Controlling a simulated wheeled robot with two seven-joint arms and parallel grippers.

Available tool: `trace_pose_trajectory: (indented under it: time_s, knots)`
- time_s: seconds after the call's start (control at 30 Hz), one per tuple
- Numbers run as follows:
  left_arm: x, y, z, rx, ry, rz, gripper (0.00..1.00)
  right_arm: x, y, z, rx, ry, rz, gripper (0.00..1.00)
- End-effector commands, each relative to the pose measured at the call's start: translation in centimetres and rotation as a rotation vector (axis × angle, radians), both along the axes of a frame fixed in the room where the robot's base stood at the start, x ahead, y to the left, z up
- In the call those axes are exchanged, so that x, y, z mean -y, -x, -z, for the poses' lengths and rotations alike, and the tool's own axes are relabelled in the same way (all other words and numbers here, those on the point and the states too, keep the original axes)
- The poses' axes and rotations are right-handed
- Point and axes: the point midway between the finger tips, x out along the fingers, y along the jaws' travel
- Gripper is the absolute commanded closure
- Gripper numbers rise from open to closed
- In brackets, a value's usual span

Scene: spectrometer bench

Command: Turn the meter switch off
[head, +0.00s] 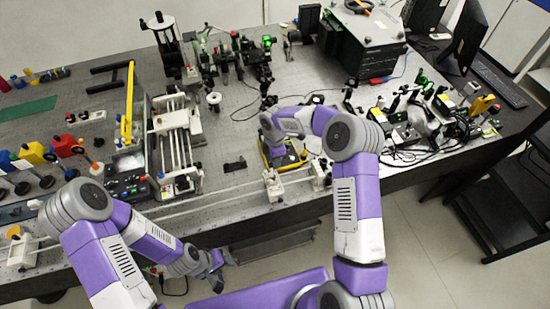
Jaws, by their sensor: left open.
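A yellow-edged meter (290,161) lies on the bench near its front edge, in the middle of the head view. My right arm reaches over it from the right, and the wrist covers much of it. My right gripper (273,143) points down at the meter's left part. Its fingers are too hidden to tell whether they are open or touching it. The meter's switch cannot be made out. My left gripper (220,272) is open and empty, low in front of the bench and well away from the meter.
A rail assembly (178,135) stands left of the meter, and a small black plate (235,164) lies between them. Optical mounts and cables crowd the bench on the right. A large grey box (368,42) stands at the back. Some bench surface left of the meter is clear.

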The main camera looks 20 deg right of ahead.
Motion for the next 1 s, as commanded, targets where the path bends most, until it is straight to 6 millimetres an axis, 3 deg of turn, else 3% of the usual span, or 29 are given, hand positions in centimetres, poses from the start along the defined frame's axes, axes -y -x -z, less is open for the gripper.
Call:
trace_pose_trajectory:
  time_s: [0.07,0.4,0.8,1.0]
  knots:
    - [0.0,0.0,0.0,0.0,0.0,0.0,0.57,0.0,0.0,0.0,0.0,0.0,0.0,0.55]
    - [0.0,0.0,0.0,0.0,0.0,0.0,0.57,0.0,0.0,-0.3,0.0,0.001,0.001,0.55]
    - [0.0,0.0,0.2,0.0,0.0,0.0,0.57,0.0,0.0,-6.4,0.002,0.001,0.002,0.55]
    - [0.0,0.0,0.2,0.0,0.0,0.0,0.57,0.0,0.0,-7.5,-0.001,0.0,0.001,0.55]
